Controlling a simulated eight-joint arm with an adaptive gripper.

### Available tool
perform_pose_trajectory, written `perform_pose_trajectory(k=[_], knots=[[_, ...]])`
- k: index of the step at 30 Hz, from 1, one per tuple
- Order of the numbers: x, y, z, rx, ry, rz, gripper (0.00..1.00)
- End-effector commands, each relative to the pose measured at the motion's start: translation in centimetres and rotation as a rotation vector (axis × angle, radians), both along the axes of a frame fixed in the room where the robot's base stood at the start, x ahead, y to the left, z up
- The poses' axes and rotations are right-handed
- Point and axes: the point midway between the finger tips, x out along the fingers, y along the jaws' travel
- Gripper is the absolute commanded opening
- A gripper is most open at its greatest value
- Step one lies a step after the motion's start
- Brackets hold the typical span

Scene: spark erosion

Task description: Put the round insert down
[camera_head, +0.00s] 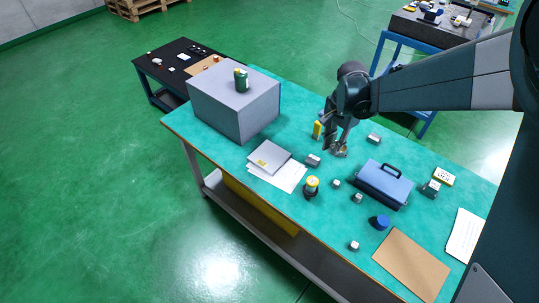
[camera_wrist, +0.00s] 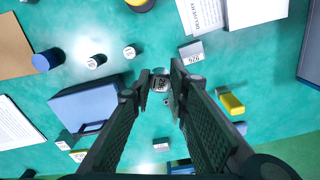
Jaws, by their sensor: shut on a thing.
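My gripper (camera_head: 341,148) is over the teal workbench (camera_head: 235,152), between the grey box and the blue toolbox. In the wrist view its two fingers (camera_wrist: 160,82) close on a small grey round insert (camera_wrist: 161,85) with a pale, marked top face. The insert is largely hidden by the fingers in the head view. I cannot tell whether its underside touches the bench. Other small metal pieces stand nearby: one labelled block (camera_wrist: 192,52) beside the right finger, and two small pieces (camera_wrist: 129,52) (camera_wrist: 95,62) to the left.
A blue toolbox (camera_head: 384,184) stands right of my gripper, and a yellow item (camera_head: 317,129) close to its left. A large grey box (camera_head: 234,108), papers (camera_head: 288,179), a yellow-topped cylinder (camera_head: 311,187), a blue cylinder (camera_head: 380,222) and a brown sheet (camera_head: 411,265) occupy the bench.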

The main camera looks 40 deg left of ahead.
Motion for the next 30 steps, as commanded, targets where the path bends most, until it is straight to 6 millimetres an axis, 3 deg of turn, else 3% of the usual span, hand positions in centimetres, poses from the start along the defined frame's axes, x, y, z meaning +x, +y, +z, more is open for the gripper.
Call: perform_pose_trajectory(k=[1, 9, 18, 24, 30], knots=[[-0.2, 2.0, 0.0, 0.0, 0.0, 0.034, 0.03], [-1.9, 11.4, -0.7, 0.0, 0.0, 0.197, 0.03], [-4.9, 20.4, -1.7, 0.0, 0.0, 0.358, 0.03], [-6.3, 23.6, -2.1, 0.0, 0.0, 0.417, 0.03], [-6.7, 24.5, -2.3, 0.0, 0.0, 0.433, 0.03]])
